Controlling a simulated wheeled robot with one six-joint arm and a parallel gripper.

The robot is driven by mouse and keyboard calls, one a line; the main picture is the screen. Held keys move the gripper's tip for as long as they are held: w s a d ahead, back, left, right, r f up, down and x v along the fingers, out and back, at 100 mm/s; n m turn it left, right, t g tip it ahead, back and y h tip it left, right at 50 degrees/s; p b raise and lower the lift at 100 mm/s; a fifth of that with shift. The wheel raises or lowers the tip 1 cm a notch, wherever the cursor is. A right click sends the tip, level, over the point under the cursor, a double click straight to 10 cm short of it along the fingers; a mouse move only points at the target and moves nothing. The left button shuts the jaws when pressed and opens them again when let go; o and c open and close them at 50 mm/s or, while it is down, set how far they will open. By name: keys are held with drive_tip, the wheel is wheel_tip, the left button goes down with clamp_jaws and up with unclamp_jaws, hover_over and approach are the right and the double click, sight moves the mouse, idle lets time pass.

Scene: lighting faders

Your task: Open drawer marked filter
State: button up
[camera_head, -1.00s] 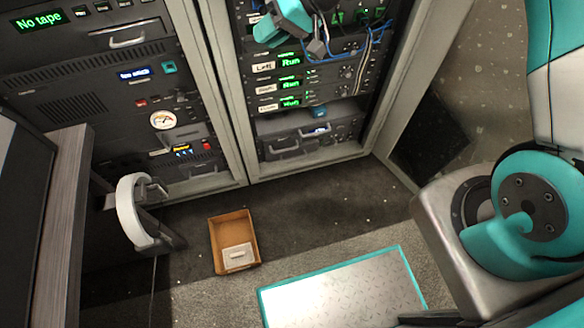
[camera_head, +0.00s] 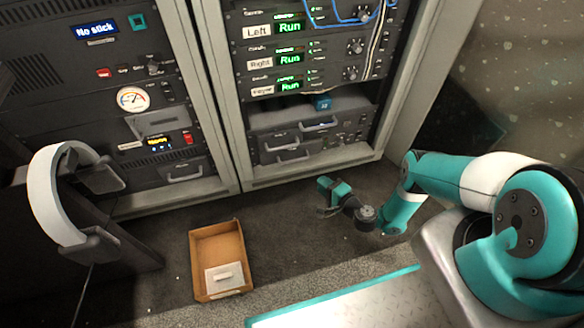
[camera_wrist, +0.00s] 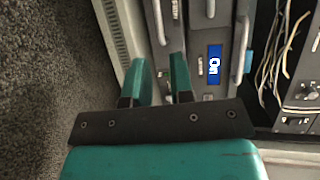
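Low in the right rack are small drawers with metal handles: a left drawer (camera_head: 281,143), a right drawer (camera_head: 320,125) and a lower drawer (camera_head: 293,157). No "filter" marking is readable on any of them. My gripper (camera_head: 326,187) is low in front of this rack, apart from the drawer fronts in the head view. In the wrist view my gripper (camera_wrist: 162,75) has its two teal fingers apart with nothing between them. Beyond the fingertips are a metal handle (camera_wrist: 240,50) and a blue lit display (camera_wrist: 214,64).
An open brown box (camera_head: 217,250) with a pale handled piece inside stands on the floor. A white headset (camera_head: 58,195) hangs at left. The left rack has a bottom drawer (camera_head: 184,173). A blue block (camera_head: 322,103) sits above the right-rack drawers; cables hang higher.

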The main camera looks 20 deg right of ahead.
sight(292, 161)
drive_tip(key=b+x, duration=1.7)
drive_tip(key=shift+d+f, duration=0.1)
drive_tip(key=shift+f, duration=0.15)
clamp_jaws()
